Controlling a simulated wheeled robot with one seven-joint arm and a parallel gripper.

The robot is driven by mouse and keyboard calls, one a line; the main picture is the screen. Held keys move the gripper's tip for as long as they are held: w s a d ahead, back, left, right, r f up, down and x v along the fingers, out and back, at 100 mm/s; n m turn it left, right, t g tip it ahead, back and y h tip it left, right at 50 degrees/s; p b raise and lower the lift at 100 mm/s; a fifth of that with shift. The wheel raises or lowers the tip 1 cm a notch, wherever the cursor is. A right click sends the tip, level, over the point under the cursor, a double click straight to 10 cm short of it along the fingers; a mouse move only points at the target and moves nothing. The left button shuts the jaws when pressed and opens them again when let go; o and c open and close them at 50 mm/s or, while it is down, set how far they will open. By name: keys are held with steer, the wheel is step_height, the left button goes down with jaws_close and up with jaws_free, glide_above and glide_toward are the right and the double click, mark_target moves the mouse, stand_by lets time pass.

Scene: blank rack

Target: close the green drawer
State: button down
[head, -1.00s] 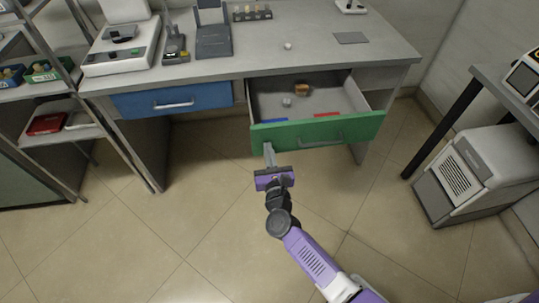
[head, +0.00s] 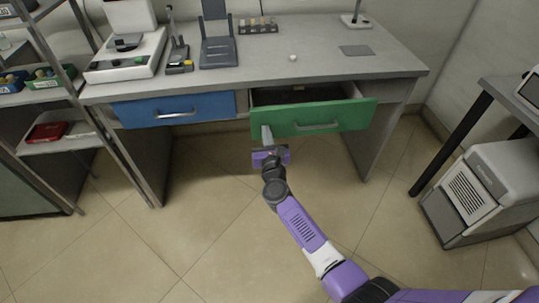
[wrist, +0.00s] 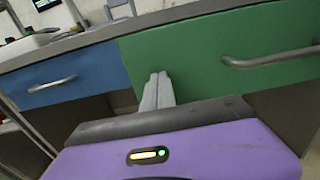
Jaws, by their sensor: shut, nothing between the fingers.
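The green drawer (head: 345,115) is partly open under the right side of the grey workbench, with a narrow dark gap showing behind its front. Its bar handle (head: 317,126) is at the middle of the front. My gripper (head: 267,132) is shut and empty, with its fingertips at the left part of the green front, left of the handle. In the wrist view the shut fingers (wrist: 158,88) point at the green front (wrist: 215,55) and look to touch it or nearly so. Most of the drawer's inside is hidden.
A shut blue drawer (head: 200,106) is to the left under the workbench (head: 270,75). A shelf rack (head: 62,140) stands at far left. A side table and a white-grey machine (head: 480,190) stand at right. The floor in front is clear.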

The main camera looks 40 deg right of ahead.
steer(key=b+x, duration=0.6)
steer(key=x, duration=0.6)
steer(key=shift+w+d+f+b, duration=0.1)
steer(key=shift+w+f+b, duration=0.05)
steer(key=shift+b, duration=0.2)
steer(key=shift+w+d, duration=0.25)
steer(key=shift+w, duration=0.15)
steer(key=shift+r+b, duration=0.3)
steer(key=shift+w+d+r, duration=0.1)
